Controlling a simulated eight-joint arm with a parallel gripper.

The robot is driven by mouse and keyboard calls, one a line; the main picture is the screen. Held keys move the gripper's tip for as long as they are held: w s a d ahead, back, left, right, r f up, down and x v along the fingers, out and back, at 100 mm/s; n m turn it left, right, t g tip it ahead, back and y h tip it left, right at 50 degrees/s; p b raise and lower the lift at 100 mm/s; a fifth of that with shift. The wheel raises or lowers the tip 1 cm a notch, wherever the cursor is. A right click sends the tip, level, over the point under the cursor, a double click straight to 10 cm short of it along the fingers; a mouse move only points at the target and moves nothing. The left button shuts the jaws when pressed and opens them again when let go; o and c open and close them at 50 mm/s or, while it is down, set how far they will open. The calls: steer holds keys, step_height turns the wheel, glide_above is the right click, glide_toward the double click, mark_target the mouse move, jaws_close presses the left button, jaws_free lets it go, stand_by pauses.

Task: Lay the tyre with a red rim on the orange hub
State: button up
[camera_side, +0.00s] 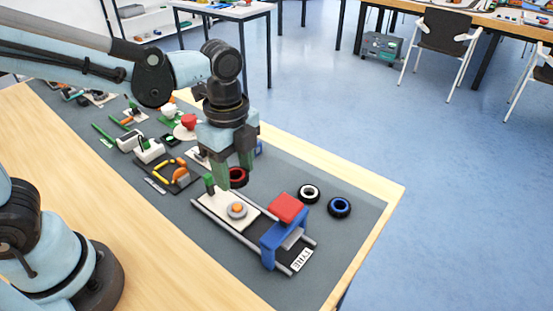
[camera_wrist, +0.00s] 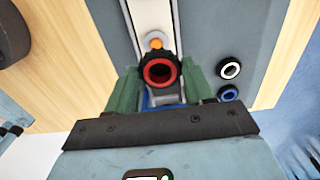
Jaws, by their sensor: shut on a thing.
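My gripper (camera_side: 233,172) has green fingers and is shut on the black tyre with a red rim (camera_side: 238,184). In the wrist view the tyre (camera_wrist: 148,72) sits between the two fingertips (camera_wrist: 160,84), its opening facing the camera. The orange hub (camera_side: 237,208) stands on a grey round base on a white plate, between two rails. The tyre is held above the plate, behind the hub in the side view. In the wrist view the hub (camera_wrist: 155,41) shows just beyond the tyre's upper edge, partly hidden.
A blue gantry with a red block (camera_side: 287,207) straddles the rails right of the hub. A white-rimmed tyre (camera_side: 308,193) and a blue-rimmed tyre (camera_side: 339,207) lie on the grey mat beyond it. A black tray with orange and yellow pieces (camera_side: 173,175) and other small items lie left.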

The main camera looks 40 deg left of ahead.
mark_target(237, 206)
steer(key=shift+s+f, duration=0.2)
steer(key=shift+s, duration=0.15)
steer(key=shift+f, duration=2.75)
steer(key=shift+f, duration=0.75)
steer(key=o, duration=1.1)
steer(key=shift+c, duration=0.2)
steer(key=shift+r, duration=3.5)
